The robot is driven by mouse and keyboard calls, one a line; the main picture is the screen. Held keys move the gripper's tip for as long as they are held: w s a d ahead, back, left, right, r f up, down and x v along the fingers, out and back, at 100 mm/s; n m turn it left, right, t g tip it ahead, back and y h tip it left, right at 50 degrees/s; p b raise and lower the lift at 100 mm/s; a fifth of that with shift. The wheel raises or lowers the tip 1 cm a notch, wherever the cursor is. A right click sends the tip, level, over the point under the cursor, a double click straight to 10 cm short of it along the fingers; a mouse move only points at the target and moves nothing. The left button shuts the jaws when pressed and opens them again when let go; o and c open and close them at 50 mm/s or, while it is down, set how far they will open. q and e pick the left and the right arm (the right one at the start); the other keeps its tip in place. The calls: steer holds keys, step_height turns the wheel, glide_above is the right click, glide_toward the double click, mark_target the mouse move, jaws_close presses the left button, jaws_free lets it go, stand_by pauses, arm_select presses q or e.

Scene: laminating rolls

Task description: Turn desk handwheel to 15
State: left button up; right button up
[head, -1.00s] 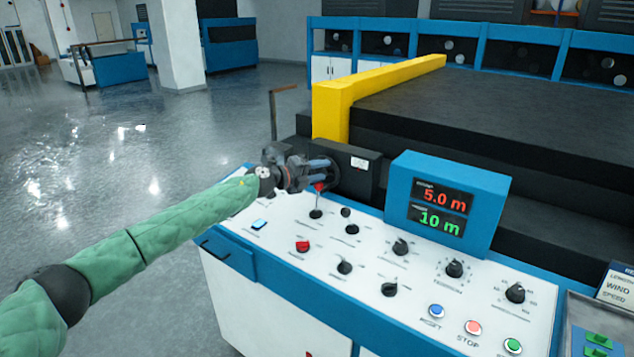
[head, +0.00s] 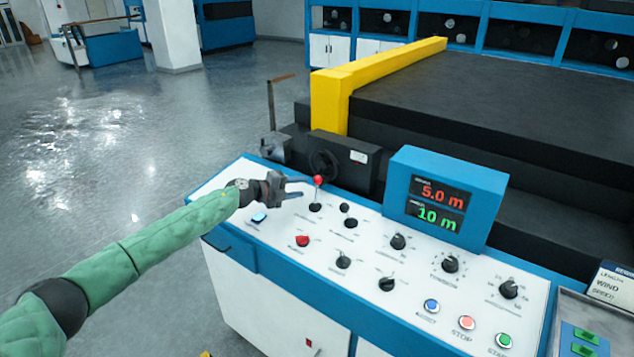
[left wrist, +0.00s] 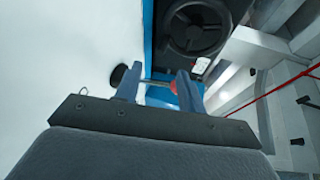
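The desk handwheel (head: 323,164) is a dark round wheel on the front of a black box (head: 354,158) at the back of the control desk. It also shows at the top of the left wrist view (left wrist: 195,27). My left gripper (head: 303,188) is open, with its fingers apart, low over the desk and in front of the wheel, not on it. A lever with a red knob (head: 318,180) stands by the fingertips; in the left wrist view its rod and red knob (left wrist: 174,87) show by the fingers, contact unclear. My right gripper is out of view.
A blue display box (head: 446,200) reads 5.0 m in red and 10 m in green. The white control panel (head: 270,238) carries several black knobs, a red mushroom button (head: 302,241) and coloured push buttons. A yellow beam (head: 330,100) rises behind the handwheel.

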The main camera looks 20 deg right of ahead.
mark_target(320, 168)
arm_select(q)
steer(key=shift+w+d, duration=0.1)
steer(key=shift+d, duration=0.55)
steer(key=p+x, duration=0.1)
steer(key=x, duration=0.3)
steer(key=shift+d+f+p, duration=0.1)
steer(key=shift+p, duration=0.3)
steer(key=shift+x, duration=1.1)
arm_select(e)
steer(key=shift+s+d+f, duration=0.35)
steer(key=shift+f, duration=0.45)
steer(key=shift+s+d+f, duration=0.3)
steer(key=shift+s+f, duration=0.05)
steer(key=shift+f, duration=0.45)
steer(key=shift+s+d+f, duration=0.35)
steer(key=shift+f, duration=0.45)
